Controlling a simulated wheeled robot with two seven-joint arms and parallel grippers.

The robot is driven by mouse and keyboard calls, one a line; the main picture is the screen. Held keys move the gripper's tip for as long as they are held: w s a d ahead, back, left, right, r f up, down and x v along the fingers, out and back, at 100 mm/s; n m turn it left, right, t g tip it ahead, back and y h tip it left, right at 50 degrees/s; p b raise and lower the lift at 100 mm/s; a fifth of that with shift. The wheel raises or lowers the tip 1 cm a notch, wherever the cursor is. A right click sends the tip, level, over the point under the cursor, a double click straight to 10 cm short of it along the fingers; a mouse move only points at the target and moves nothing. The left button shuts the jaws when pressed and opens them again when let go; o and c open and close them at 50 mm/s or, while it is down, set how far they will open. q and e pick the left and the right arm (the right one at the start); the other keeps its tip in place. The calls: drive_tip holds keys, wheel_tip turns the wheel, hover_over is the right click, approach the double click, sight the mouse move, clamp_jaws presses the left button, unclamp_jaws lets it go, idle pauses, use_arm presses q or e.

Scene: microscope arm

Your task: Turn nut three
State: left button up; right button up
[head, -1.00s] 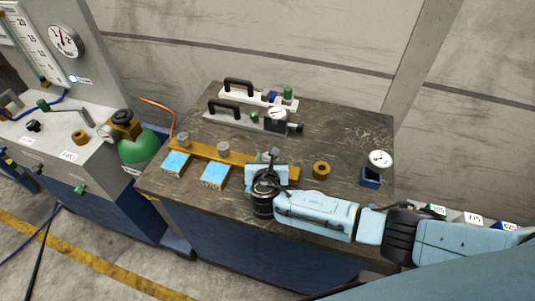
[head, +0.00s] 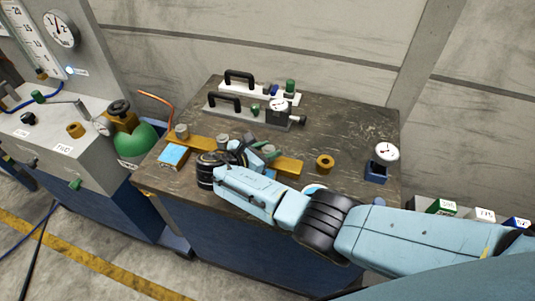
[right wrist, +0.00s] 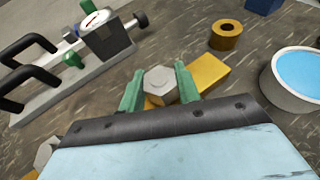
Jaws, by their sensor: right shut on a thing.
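A brass bar (head: 290,166) lies on the dark table, with hexagonal grey nuts along it. One nut (head: 181,131) is at the left end and another (head: 222,141) is right of it. My right gripper (head: 266,152) is at the third nut, nearest the bar's right end. In the right wrist view, the green fingertips are shut on this nut (right wrist: 160,86), one on each side. The bar's right end (right wrist: 207,77) shows beyond the fingers. Another nut (right wrist: 46,150) is partly hidden at lower left. My left gripper is out of view.
A loose brass ring (head: 325,163) lies right of the bar. Two handled gauge devices (head: 255,114) stand behind it. A blue-topped block (head: 173,154) is in front of the bar. A round white dish with blue inside (right wrist: 295,78) is partly hidden by my arm in the head view.

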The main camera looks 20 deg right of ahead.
sight(268, 150)
drive_tip(key=shift+d+m+h, duration=0.1)
drive_tip(key=shift+m+h, duration=0.2)
drive_tip(key=o, duration=1)
wheel_tip(268, 150, up, 10)
drive_tip(key=p, duration=0.3)
idle(0.4)
